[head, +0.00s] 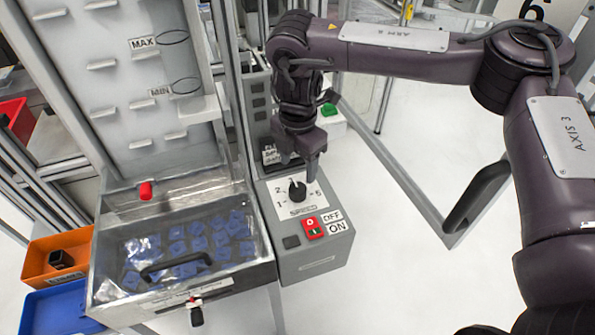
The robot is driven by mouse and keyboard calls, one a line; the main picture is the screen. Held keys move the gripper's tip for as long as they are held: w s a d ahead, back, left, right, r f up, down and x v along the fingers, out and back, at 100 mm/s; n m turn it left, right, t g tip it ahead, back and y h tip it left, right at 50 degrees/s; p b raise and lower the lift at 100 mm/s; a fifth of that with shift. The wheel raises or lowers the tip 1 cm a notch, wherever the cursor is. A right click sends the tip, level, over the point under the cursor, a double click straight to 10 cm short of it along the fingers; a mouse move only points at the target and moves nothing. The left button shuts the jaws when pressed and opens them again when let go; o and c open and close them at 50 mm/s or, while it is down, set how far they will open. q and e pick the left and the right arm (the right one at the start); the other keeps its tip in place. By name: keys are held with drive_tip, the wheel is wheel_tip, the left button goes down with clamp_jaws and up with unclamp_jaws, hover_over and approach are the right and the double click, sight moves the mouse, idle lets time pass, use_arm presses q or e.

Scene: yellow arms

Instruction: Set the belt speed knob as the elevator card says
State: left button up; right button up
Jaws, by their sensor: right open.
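The black belt speed knob (297,192) sits on a white dial plate on top of the grey control box (310,265). The numbers 1, 2 and 5 show around it; the others are hidden or too small to read. Its pointer seems to face roughly away from me, but I cannot tell the exact number. My right gripper (298,167) is open, pointing down just above and behind the knob; I cannot tell whether it touches. My left gripper is not in view.
A clear-lidded hopper (180,297) with blue parts stands left, below the elevator (125,75) with MAX and MIN labels. Orange (40,245) and blue (55,310) bins are far left.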

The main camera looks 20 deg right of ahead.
sight(298, 187)
drive_tip(key=f, duration=0.2)
drive_tip(key=shift+s+f+p, duration=0.2)
drive_tip(key=shift+f+p, duration=0.1)
drive_tip(key=shift+p, duration=0.1)
wheel_tip(298, 187, down, 4)
drive_tip(key=shift+r+p, duration=0.15)
drive_tip(key=shift+p, duration=0.3)
drive_tip(key=shift+f, duration=0.4)
drive_tip(key=shift+w+f, duration=0.1)
drive_tip(key=shift+f, duration=0.15)
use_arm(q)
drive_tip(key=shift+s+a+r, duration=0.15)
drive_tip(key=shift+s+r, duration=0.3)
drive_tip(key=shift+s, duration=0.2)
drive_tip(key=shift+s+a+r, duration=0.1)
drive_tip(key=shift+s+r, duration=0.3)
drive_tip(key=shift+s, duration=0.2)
use_arm(e)
drive_tip(key=c, duration=1)
